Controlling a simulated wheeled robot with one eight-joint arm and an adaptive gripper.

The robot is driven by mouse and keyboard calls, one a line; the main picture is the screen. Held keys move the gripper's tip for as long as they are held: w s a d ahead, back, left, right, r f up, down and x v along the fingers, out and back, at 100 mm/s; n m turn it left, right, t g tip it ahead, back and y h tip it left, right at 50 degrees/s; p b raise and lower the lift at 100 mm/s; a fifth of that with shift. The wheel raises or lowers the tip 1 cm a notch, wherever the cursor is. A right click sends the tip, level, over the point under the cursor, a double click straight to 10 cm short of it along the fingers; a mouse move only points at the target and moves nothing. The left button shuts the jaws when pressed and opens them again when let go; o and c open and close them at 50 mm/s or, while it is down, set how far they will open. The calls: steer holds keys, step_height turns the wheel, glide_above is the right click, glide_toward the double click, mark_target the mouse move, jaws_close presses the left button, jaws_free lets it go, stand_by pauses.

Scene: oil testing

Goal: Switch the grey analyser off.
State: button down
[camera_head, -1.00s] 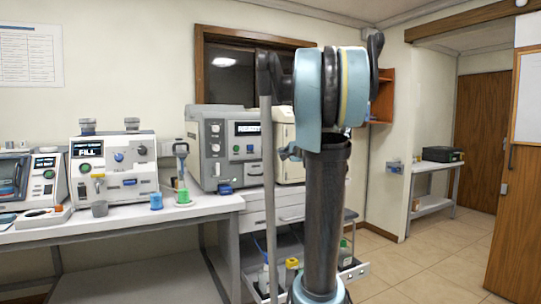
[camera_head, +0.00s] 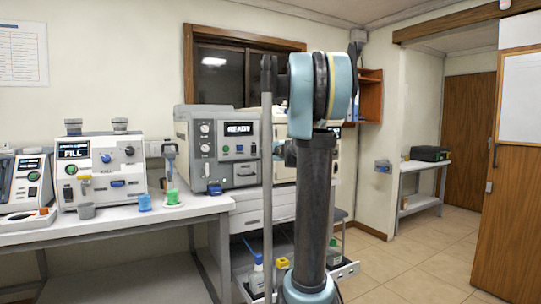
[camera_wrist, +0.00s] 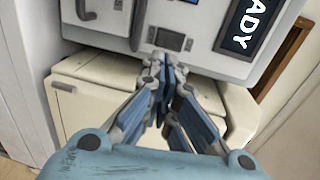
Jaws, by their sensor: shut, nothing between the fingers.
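The grey analyser (camera_head: 184,150) stands left of my arm in the head view. Its black display is lit with white text that seems to say READY, and knobs and buttons show on its front. In the wrist view a light grey panel fills the top, with a lit display (camera_wrist: 243,24) ending in "ADY" and a dark rectangular recess (camera_wrist: 169,40); it looks like the analyser's front. My gripper (camera_wrist: 165,72) is shut and empty, its fingertips just below that recess in the picture. Whether they touch the panel I cannot tell. My gripper is hidden in the head view.
A cream machine (camera_head: 280,124) stands right of the analyser, partly behind my arm; a cream housing also shows below the panel in the wrist view (camera_wrist: 82,92). A white machine (camera_head: 100,165) and small vessels stand on the left bench. The floor at right is clear.

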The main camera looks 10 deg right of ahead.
steer(key=r+x, duration=0.1)
steer(key=x, duration=0.6)
steer(key=shift+f, duration=0.55)
steer(key=shift+w, duration=0.2)
steer(key=shift+w+f, duration=0.1)
steer(key=s+d+f, duration=0.1)
steer(key=s+d, duration=0.3)
steer(key=s, duration=0.9)
steer(key=shift+f, duration=0.4)
steer(key=shift+s, duration=0.1)
